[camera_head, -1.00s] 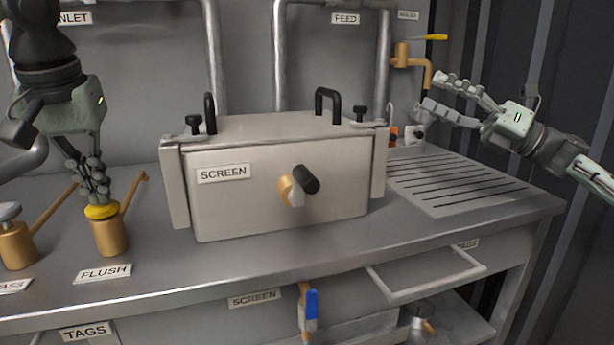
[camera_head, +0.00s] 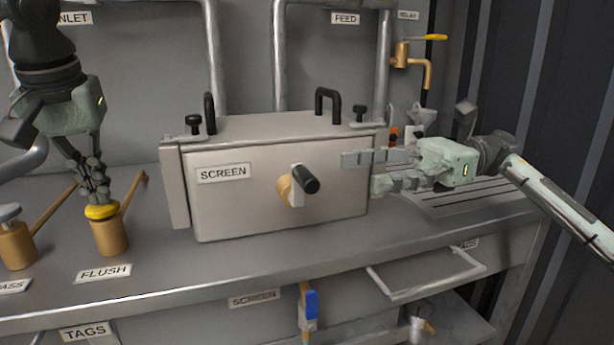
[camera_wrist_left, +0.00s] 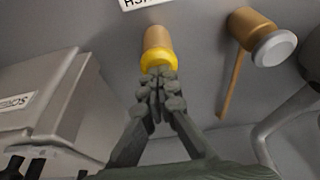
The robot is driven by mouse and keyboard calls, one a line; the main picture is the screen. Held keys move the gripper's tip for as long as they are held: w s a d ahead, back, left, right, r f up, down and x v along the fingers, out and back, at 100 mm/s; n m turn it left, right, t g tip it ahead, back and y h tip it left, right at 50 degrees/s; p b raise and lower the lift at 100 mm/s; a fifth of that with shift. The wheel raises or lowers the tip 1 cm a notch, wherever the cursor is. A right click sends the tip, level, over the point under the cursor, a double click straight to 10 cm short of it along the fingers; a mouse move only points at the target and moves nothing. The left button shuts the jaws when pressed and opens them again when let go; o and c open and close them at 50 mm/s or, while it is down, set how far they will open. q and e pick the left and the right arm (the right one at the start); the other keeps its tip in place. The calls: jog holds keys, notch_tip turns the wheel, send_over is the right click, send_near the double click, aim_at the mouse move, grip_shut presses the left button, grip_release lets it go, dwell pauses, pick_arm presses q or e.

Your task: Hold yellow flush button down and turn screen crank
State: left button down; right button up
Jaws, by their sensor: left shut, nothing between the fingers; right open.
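The yellow flush button (camera_head: 101,211) tops a brass post behind the FLUSH label (camera_head: 104,273). My left gripper (camera_head: 100,198) is shut and empty, pointing down with its fingertips at the button's top. In the left wrist view, the closed fingertips (camera_wrist_left: 157,75) meet the yellow button (camera_wrist_left: 156,60); how far it is pressed I cannot tell. The screen crank (camera_head: 297,186), with a brass hub and black handle, is on the front of the grey SCREEN box (camera_head: 240,205). My right gripper (camera_head: 372,172) is open, at the box's right end, fingers pointing left toward the crank and apart from it.
A second brass post with a grey cap (camera_head: 12,230) stands left of the flush button, also visible in the left wrist view (camera_wrist_left: 270,45). Black handles (camera_head: 327,98) stand on the box top. A brass tap (camera_head: 405,60) is behind at right. The counter before the box is clear.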

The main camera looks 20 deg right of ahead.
aim_at(307, 171)
jog(key=a, duration=0.9)
jog(key=shift+a, duration=0.1)
jog(key=shift+c, duration=0.5)
jog(key=shift+f, duration=0.1)
jog(key=c, duration=0.9)
jog(key=y, duration=0.1)
jog(key=d+y, duration=0.1)
jog(key=y, duration=0.1)
jog(key=shift+s+f, duration=0.1)
jog(key=o, duration=1)
jog(key=shift+d, duration=0.1)
